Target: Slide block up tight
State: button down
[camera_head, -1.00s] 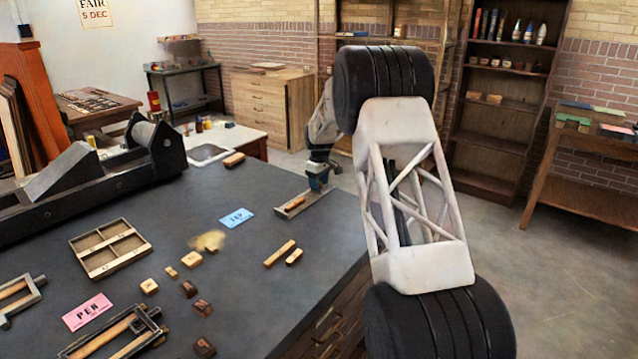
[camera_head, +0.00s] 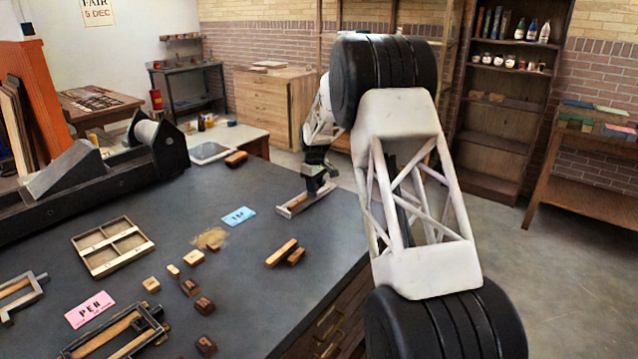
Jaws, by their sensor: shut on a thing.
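A blue card (camera_head: 239,215), a divided wooden tray (camera_head: 112,246), several small blocks, a pink card (camera_head: 89,309) and a framed piece (camera_head: 115,335) lie left. The bench drops off at right.

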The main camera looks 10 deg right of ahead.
jog(key=shift+s+a, duration=0.25)
jog(key=c, duration=0.9)
grip_release()
jog(key=shift+r, duration=0.15)
jog(key=shift+r, duration=3.75)
